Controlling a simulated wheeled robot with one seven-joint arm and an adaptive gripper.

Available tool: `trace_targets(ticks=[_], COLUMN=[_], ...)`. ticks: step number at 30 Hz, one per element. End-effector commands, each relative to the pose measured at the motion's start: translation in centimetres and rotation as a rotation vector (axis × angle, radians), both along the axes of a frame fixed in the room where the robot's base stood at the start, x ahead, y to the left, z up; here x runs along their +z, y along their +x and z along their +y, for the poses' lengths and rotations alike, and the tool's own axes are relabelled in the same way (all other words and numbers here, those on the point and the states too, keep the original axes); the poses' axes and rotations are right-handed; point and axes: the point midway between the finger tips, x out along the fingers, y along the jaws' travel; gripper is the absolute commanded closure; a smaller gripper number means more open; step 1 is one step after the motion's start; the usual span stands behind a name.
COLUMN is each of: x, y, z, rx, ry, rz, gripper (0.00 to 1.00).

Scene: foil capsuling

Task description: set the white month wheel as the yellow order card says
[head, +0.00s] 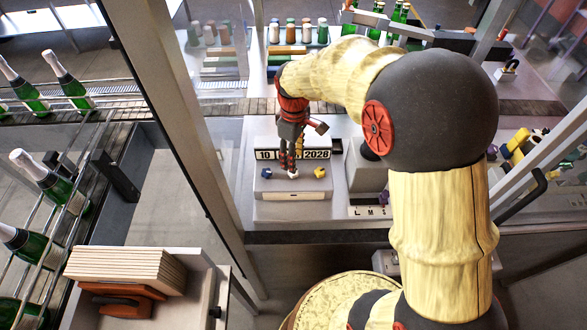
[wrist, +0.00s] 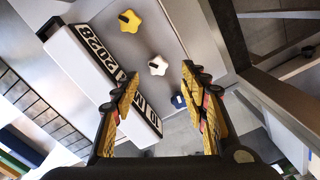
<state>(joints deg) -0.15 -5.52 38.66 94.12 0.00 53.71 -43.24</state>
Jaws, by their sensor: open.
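A white star-shaped knob (head: 293,174) sits on a grey panel between a blue knob (head: 266,172) and a yellow knob (head: 319,172). Behind them, a date display (head: 317,154) reads 10 at left and 2028 at right; my fingers hide most of its middle. I cannot make out the yellow order card.
A white plate with letters (head: 370,211) lies right of the panel. Green bottles (head: 77,90) stand along a conveyor at left. A metal frame post (head: 170,110) rises left of my arm. Coloured capsule stacks (head: 305,32) stand behind.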

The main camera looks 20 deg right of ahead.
Motion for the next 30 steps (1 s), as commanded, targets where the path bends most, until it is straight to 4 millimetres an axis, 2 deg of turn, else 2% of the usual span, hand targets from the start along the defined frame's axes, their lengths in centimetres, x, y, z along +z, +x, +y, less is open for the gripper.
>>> trace_targets(ticks=[2,8,11,21,30], x=[0.8,0.6,-0.2,-5.2,-6.9], y=[0.9,0.7,0.6,0.6,0.7], z=[0.0,0.0,0.0,0.0,0.0], rx=[0.076,0.182,0.189,0.187,0.186], ry=[0.001,0.001,0.002,0.002,0.001], rz=[-0.02,-0.016,-0.014,-0.014,-0.017], gripper=[0.56,0.56,0.56,0.56,0.56])
